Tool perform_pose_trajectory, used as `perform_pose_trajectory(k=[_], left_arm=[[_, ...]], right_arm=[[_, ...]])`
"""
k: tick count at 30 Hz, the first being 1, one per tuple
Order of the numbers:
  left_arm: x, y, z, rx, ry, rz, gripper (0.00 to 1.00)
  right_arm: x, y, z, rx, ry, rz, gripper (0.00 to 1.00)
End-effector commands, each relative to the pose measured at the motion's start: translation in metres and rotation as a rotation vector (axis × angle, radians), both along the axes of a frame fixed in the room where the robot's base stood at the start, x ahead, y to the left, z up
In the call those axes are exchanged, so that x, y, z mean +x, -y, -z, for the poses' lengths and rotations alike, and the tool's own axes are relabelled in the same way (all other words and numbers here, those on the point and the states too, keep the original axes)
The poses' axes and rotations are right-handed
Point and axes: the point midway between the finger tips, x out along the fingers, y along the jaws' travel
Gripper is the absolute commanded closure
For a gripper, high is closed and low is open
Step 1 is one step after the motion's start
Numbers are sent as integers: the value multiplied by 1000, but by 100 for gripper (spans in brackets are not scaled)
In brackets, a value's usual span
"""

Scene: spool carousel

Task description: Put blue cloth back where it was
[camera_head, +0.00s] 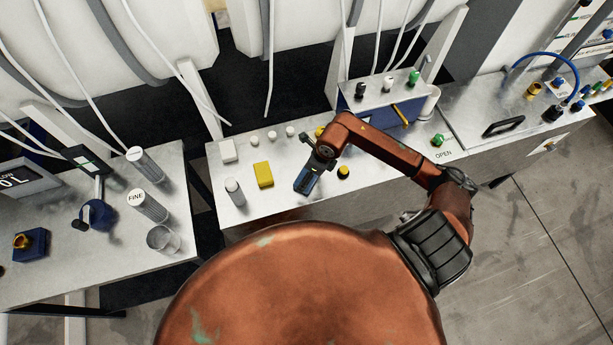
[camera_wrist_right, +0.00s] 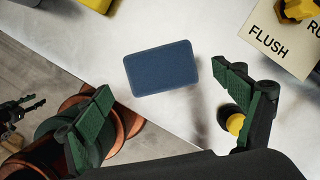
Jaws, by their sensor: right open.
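The blue cloth (camera_wrist_right: 161,68) is a flat, dark blue rounded rectangle lying on the pale worktop near its front edge. My right gripper (camera_wrist_right: 165,105) is open above it, with one green-padded finger low on each side of the cloth in the wrist view. The fingers do not touch it. In the head view the right gripper (camera_head: 308,180) hangs over the middle bench, and blue shows at its tip, where I cannot separate cloth from gripper. A dark pronged part at the left edge of the wrist view may be my left gripper (camera_wrist_right: 14,112); its jaws are unclear.
A yellow block (camera_head: 263,175) and a grey cylinder (camera_head: 235,191) stand left of the gripper. A yellow knob (camera_wrist_right: 236,123) is close to the right finger, and a FLUSH label (camera_wrist_right: 272,38) lies beyond it. A small shelf with knobs (camera_head: 385,90) stands behind.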

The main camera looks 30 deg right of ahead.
Motion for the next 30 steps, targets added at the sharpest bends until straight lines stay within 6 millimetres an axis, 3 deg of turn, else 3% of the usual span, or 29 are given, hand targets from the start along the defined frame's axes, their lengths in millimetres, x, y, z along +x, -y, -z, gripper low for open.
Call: perform_pose_trajectory(k=[6, 12, 26, 29, 30], left_arm=[[-1, 0, 8, 0, -1, 0, 60], [-1, 0, 11, 0, -1, 0, 60], [-1, 0, 12, 0, -1, 1, 60], [-1, 0, 12, 0, -1, 1, 60], [-1, 0, 12, 0, -1, 1, 60]], right_arm=[[-10, 8, -44, -3, 3, -1, 11], [-16, 11, -70, -2, 1, 0, 11], [-19, 9, -78, 7, 0, -1, 11], [-20, -10, -78, 75, 10, -12, 11], [-22, -26, -81, 134, 19, -19, 11]])
